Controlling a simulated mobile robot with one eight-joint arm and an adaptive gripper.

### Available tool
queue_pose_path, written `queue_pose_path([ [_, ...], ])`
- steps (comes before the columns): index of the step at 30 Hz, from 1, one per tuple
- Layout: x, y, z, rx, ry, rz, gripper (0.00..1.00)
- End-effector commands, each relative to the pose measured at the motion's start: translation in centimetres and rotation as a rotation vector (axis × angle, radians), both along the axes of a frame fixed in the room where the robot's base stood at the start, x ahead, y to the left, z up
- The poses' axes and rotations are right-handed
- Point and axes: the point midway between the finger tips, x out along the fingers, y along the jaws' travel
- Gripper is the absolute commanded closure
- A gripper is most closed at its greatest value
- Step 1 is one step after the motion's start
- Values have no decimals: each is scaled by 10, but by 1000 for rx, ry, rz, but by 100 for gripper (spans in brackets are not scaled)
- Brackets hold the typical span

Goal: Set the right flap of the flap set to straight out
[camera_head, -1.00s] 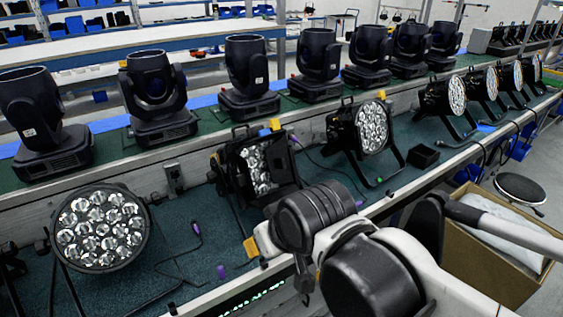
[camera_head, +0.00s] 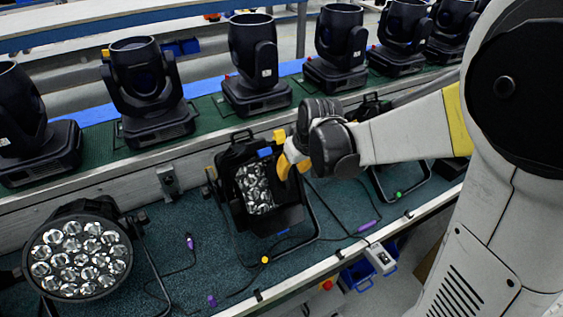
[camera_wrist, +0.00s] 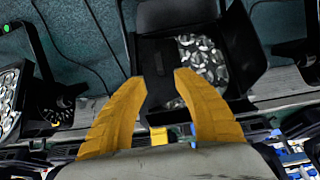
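The par can with the flap set (camera_head: 257,188) stands on the green bench, its round lens cluster framed by black flaps. In the wrist view its lenses (camera_wrist: 205,58) show beyond my fingers, with a broad black flap (camera_wrist: 243,45) on the picture's right and another (camera_wrist: 176,14) at the top. My gripper (camera_head: 287,166) is at the upper right of the flap set in the head view. In the wrist view its two yellow fingers (camera_wrist: 162,78) are apart, with a dark part of the flap set behind the gap. I cannot tell whether they touch it. The right flap's exact angle is unclear.
Another par can (camera_head: 80,255) stands at the left, and a row of moving-head lights (camera_head: 145,90) lines the back. A blue clip and yellow tab (camera_wrist: 158,136) sit close to my fingers. Cables with purple plugs (camera_head: 190,242) lie on the bench (camera_head: 190,285).

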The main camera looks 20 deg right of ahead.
Motion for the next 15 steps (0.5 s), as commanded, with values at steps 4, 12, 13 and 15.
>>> queue_pose_path([
  [4,12,2,-32,0,0,1,64],
  [12,29,6,-72,-1,-1,1,64],
  [13,30,6,-75,-1,-1,0,64],
  [15,32,6,-79,-1,-1,0,64],
])
